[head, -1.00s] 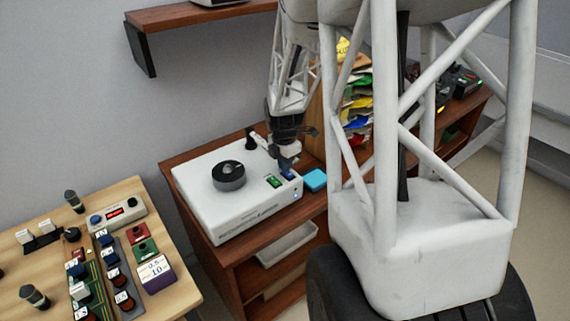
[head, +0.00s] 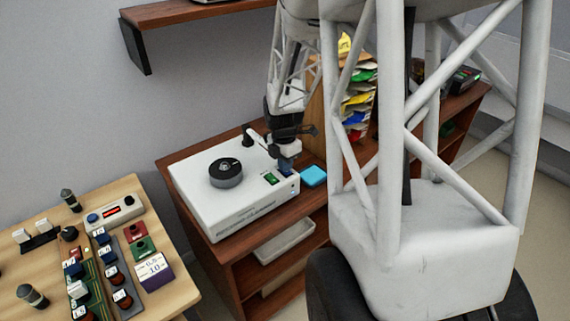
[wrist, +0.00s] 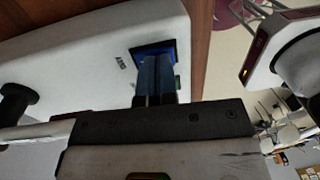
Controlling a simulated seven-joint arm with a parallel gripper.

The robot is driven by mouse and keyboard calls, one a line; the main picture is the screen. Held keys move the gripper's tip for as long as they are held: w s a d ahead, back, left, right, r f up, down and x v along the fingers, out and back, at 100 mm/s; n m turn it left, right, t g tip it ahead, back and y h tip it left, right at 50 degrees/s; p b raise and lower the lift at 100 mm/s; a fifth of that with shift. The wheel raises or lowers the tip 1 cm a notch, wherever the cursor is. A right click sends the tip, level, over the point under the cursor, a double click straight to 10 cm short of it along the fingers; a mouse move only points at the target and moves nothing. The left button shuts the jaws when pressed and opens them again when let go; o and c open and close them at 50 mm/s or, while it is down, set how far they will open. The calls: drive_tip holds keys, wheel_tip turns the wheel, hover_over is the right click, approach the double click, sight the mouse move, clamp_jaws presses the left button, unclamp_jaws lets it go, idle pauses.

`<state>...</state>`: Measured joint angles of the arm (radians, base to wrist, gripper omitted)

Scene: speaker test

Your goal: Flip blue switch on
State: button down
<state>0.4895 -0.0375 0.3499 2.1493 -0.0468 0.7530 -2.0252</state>
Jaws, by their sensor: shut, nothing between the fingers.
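The blue switch (wrist: 154,48) sits in a dark frame on a white machine (head: 205,190); in the wrist view its blue edge shows just beyond my fingertips. My gripper (wrist: 155,66) is shut and empty, with its two fingers side by side over the switch. The fingers cover most of it, so I cannot tell which way the rocker is tilted or whether the tips touch it. In the head view my gripper (head: 286,168) points down at the machine's right end and hides the switch.
A green switch (head: 271,178) lies just left of my gripper. The machine also has a dark round dial (head: 226,172) and a black knob (head: 249,138). A light blue block (head: 314,176) lies on the brown cabinet to the right. A wooden desk (head: 190,290) with several controls stands at left.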

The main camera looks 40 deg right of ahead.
wheel_tip(320, 180, up, 14)
drive_tip(key=w, duration=0.1)
drive_tip(key=shift+w+d+f, duration=0.15)
drive_tip(key=shift+w+f, duration=0.1)
idle(0.7)
drive_tip(key=s+a+r+m+t, duration=0.1)
drive_tip(key=s+a+r+m, duration=0.2)
drive_tip(key=s+a+m, duration=0.6)
drive_tip(key=s+a+r+m+t, duration=0.2)
drive_tip(key=s+a+m, duration=0.7)
drive_tip(key=a, duration=0.8)
drive_tip(key=s+r, duration=0.1)
drive_tip(key=s, duration=0.1)
drive_tip(key=shift+s+a+r+t, duration=0.25)
drive_tip(key=shift+s+r+t, duration=0.05)
drive_tip(key=shift+s+r, duration=0.1)
